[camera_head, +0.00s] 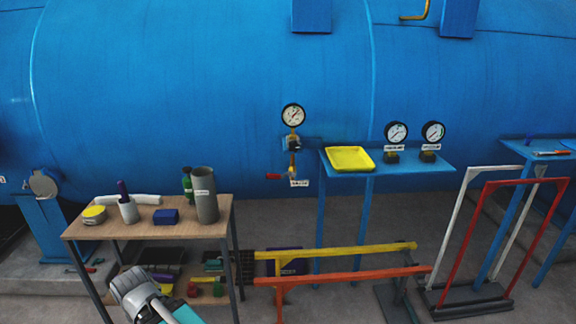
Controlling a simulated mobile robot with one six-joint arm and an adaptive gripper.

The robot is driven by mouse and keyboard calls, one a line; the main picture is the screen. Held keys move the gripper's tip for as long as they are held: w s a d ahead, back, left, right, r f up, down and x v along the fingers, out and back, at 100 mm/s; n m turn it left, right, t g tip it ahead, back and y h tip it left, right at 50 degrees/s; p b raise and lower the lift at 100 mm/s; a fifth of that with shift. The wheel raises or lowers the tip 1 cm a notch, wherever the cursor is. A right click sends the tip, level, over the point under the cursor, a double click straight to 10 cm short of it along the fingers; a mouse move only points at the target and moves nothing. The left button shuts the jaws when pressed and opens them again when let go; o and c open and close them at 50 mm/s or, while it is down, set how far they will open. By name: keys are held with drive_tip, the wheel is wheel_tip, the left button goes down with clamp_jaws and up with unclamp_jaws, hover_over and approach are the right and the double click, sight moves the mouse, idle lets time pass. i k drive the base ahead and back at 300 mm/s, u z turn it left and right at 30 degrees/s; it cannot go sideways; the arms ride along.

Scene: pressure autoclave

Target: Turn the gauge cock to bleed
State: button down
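A round white-faced gauge (293,115) stands on a short pipe in front of the blue tank. Below it is the brass-coloured gauge cock body (293,145), with a dark fitting beside it. A red handle (273,176) sticks out to the left at the lower end of this pipework, roughly level. A small white label (299,183) is just right of the handle; its text is too small to read. A grey and teal part of my arm shows at the bottom left, in front of the wooden table and well apart from the gauge. I cannot make out my gripper's fingers.
A blue shelf (400,170) holds a yellow tray (350,158) and two gauges at right. Yellow and orange rails (345,276) stand low in front.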

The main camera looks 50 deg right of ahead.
sight(276, 176)
drive_tip(key=z, duration=0.4)
drive_tip(key=i, duration=1.05)
drive_tip(key=k, duration=0.6)
drive_tip(key=z, duration=0.1)
